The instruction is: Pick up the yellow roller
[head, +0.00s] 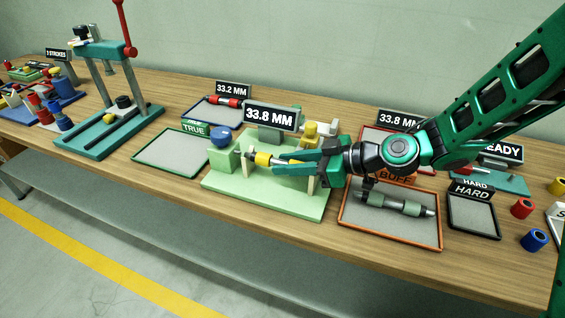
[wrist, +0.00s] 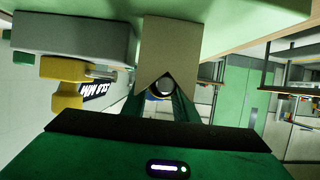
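The yellow roller (head: 263,159) lies across the supports of the pale green gauge stand (head: 225,185), its dark shaft pointing toward my gripper. My gripper (head: 277,163) reaches in from the right, with its green fingers level and parted, one on each side of the shaft end. In the wrist view, the fingers of my gripper (wrist: 167,103) stand apart, with a round pale shaft end (wrist: 166,85) between them in the notch of a beige support (wrist: 172,45). The roller's yellow body is hidden in that view. I cannot make out finger contact.
The empty TRUE tray (head: 172,172) lies left of the stand. The BUFF tray (head: 393,238) at right holds a grey-green roller (head: 400,204). A red roller (head: 222,100) lies behind. A yellow knob (head: 320,131) and a 33.8 MM sign (head: 270,116) stand close behind my gripper.

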